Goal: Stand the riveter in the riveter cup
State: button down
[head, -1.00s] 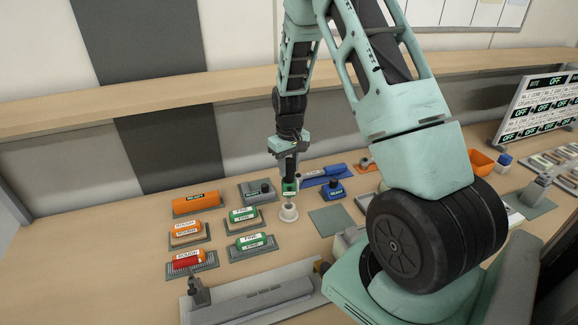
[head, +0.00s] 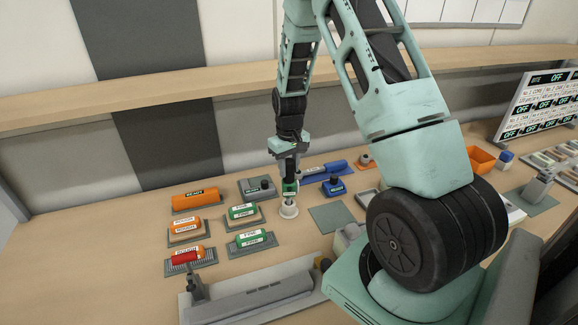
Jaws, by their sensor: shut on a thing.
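My gripper (head: 289,178) points straight down over the middle of the bench and is shut on a small green tool with a white label, which I take to be the riveter (head: 290,189). The riveter is upright. The white round riveter cup (head: 289,211) stands on the bench directly under it. The riveter's lower end meets the cup's mouth in the picture; I cannot tell how deep it sits inside. The fingers hide the riveter's upper part.
Green-handled blocks (head: 249,240) and an orange block (head: 186,227) stand left of the cup. A blue tool (head: 334,186) is close on the right. A bare grey-green mat (head: 331,217) lies to the right.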

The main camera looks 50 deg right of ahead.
aim_at(289, 175)
jog(key=shift+f+b, duration=1.1)
jog(key=shift+f, duration=0.5)
grip_release()
dwell(0.4)
jog(key=shift+r+p, duration=3.2)
jog(key=shift+r, duration=1.3)
